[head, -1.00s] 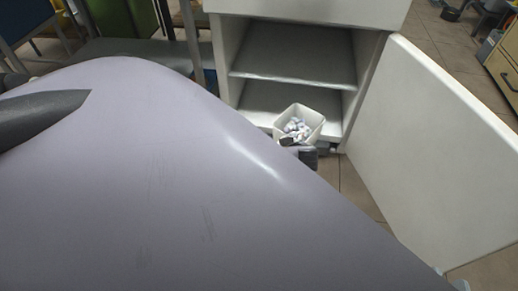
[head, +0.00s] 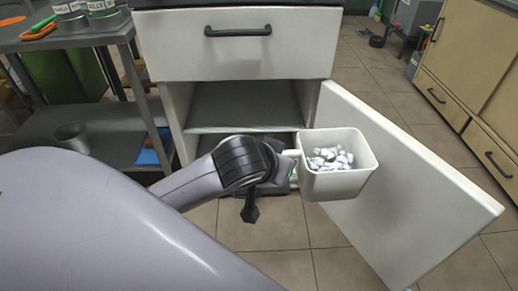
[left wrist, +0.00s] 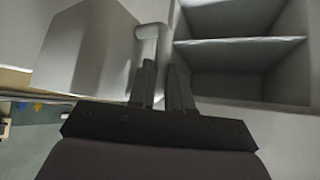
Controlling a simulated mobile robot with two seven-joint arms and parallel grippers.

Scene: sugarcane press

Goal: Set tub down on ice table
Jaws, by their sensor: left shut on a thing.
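The tub (head: 338,184) is a white, square, open-topped container with whitish-grey lumps (head: 329,159) inside. It hangs in the air in front of the open cabinet, roughly upright. My left gripper (head: 289,166) is shut on the tub's handle at its left side. In the left wrist view the tub (left wrist: 85,48) is at the upper left, and its pale handle (left wrist: 150,42) reaches the fingers (left wrist: 163,82). I cannot tell which surface is the ice table. My right gripper is not in view.
The white cabinet (head: 237,64) has a closed drawer above open shelves. Its door (head: 405,190) stands open to the right, close behind the tub. A grey metal table (head: 68,37) with cans is at the left. Wooden drawers (head: 470,75) stand at the far right. Tiled floor is clear below.

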